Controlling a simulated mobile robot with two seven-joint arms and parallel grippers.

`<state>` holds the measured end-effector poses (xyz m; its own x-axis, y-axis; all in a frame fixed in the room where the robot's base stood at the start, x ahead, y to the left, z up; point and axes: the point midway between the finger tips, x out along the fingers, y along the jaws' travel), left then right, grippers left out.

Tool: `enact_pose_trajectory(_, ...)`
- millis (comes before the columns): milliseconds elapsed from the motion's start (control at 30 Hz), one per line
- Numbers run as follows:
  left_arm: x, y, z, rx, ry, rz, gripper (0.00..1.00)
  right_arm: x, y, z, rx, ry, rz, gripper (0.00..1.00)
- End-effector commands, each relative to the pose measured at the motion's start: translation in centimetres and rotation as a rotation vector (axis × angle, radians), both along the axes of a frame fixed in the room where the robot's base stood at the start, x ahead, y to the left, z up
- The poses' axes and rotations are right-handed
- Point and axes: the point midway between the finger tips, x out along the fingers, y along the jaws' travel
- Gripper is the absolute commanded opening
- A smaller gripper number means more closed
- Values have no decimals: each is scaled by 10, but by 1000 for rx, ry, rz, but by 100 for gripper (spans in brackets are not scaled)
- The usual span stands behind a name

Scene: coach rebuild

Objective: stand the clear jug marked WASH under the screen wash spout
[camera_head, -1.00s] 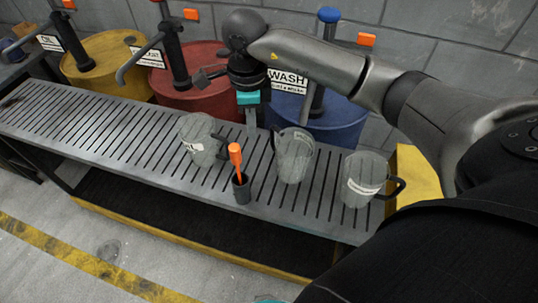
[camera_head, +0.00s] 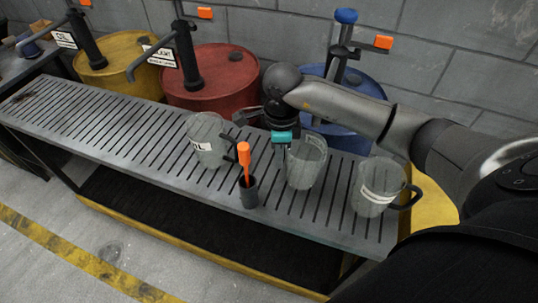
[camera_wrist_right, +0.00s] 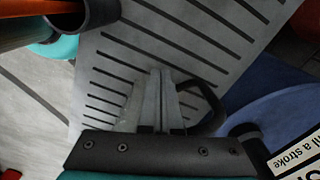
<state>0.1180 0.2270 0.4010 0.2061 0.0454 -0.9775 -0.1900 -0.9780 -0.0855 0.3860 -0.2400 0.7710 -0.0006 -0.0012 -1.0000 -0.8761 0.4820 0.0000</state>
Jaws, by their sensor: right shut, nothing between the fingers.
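Three clear jugs stand upright on the slatted bench: a left jug (camera_head: 207,140) with a label ending in "IL", a middle jug (camera_head: 306,162) whose marking I cannot read, and a right jug (camera_head: 379,186) with an unreadable white band. I cannot tell which says WASH. The dark spout post (camera_head: 341,55) rises from the blue drum (camera_head: 350,82), partly hidden by my right arm. My right gripper (camera_head: 284,158) is shut and empty, pointing down at the middle jug's left side; contact is unclear. In the wrist view its fingertips (camera_wrist_right: 161,75) are beside a black handle (camera_wrist_right: 211,112). My left gripper is out of view.
Red (camera_head: 212,80) and yellow (camera_head: 117,70) drums with spouts stand behind the bench (camera_head: 130,150). A sign (camera_wrist_right: 298,155) shows in the wrist view.

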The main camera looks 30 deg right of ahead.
Motion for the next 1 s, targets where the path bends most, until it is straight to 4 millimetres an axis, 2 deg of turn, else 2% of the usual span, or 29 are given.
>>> enact_pose_trajectory(400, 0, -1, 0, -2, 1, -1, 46, -1, -3, 1, 0, -1, 1, 0)
enact_pose_trajectory(700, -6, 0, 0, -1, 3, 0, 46, -12, -22, 0, -1, 2, 0, 0)
enact_pose_trajectory(1000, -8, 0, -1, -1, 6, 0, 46, -13, -25, 0, -6, 6, -4, 0)
